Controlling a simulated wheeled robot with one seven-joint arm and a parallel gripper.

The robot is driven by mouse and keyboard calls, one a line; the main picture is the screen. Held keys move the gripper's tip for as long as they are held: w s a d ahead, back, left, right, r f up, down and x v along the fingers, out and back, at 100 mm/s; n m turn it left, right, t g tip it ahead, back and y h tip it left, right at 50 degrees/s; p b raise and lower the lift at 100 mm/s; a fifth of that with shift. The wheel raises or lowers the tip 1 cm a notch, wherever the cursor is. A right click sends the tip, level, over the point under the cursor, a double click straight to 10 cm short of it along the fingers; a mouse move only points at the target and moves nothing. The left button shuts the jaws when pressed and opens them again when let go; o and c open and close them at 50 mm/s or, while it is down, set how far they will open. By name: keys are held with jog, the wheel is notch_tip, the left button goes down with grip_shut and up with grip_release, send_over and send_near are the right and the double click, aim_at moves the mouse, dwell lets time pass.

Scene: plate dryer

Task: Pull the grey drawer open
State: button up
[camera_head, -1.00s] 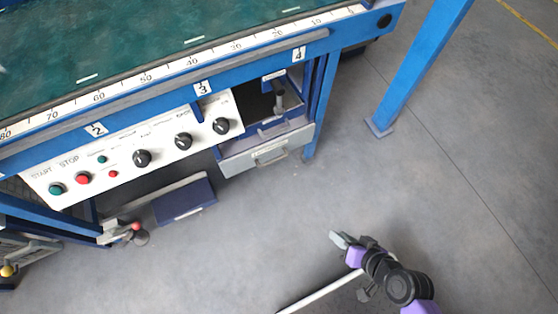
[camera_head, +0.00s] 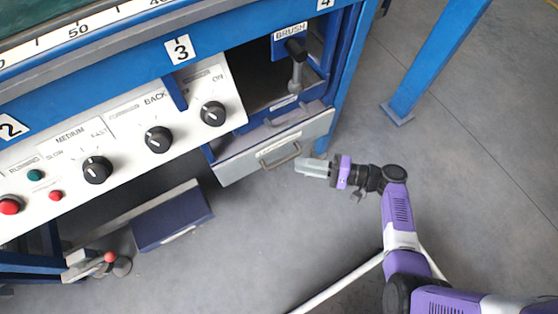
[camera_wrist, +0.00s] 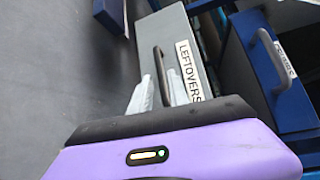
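The grey drawer (camera_head: 240,165) is under the machine frame, below the brush compartment. It has a bar handle (camera_head: 278,156) on its front. In the wrist view the drawer front (camera_wrist: 180,25) bears a LEFTOVERS label (camera_wrist: 188,72). My gripper (camera_head: 298,166) is just right of the handle in the head view and points at it.
A blue drawer with its own handle (camera_wrist: 263,50) lies beside the grey one in the wrist view. A panel with black knobs (camera_head: 158,139) is to the left. A dark blue box (camera_head: 172,222) is low down. A blue leg (camera_head: 430,60) stands right; the floor (camera_head: 480,180) is clear.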

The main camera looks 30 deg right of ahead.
aim_at(282, 161)
jog(key=b+x, duration=0.2)
jog(key=x, duration=0.5)
grip_shut()
dwell(1.4)
